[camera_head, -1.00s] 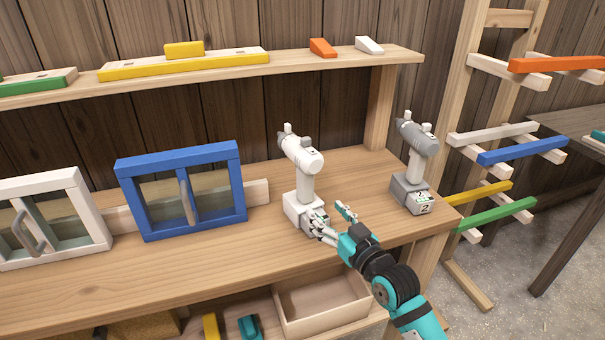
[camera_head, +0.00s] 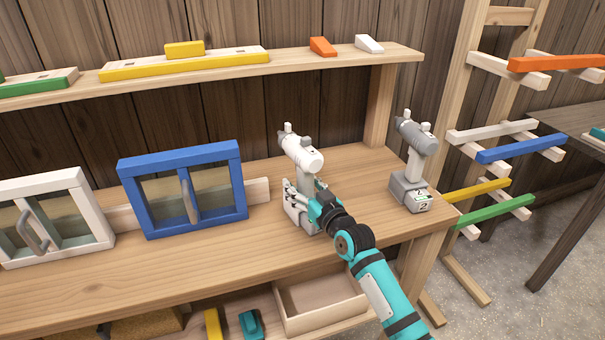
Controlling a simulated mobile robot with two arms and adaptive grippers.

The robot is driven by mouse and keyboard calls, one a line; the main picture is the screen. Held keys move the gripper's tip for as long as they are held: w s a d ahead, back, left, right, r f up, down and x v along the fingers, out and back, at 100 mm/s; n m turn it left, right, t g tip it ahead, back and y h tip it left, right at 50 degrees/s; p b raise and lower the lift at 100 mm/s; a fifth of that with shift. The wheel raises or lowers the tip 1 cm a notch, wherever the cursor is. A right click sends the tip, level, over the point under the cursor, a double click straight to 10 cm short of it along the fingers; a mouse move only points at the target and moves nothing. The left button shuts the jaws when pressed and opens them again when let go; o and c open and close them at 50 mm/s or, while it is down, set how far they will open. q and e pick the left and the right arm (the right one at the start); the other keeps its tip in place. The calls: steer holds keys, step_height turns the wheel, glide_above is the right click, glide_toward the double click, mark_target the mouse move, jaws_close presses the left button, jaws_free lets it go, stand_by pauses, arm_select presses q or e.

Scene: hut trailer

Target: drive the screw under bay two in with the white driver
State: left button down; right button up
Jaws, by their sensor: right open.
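The white driver (camera_head: 301,152) stands upright on the workbench (camera_head: 240,262), its head tilted up to the left. My right gripper (camera_head: 305,188) is open at the driver's handle, with fingers showing on the left and right of it. I cannot tell whether they touch it. The gripper and wrist hide much of the handle's lower part and the base. My left gripper is not in view.
A grey driver (camera_head: 415,150) stands to the right on the bench. A blue-framed window (camera_head: 180,157) and a white-framed window (camera_head: 84,188) stand to the left. A shelf (camera_head: 340,62) with coloured blocks runs above. A rack with coloured bars (camera_head: 520,150) stands at right; an open drawer (camera_head: 322,322) sits below.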

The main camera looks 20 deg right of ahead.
jaws_close()
stand_by(0.3)
steer(key=shift+r, duration=0.2)
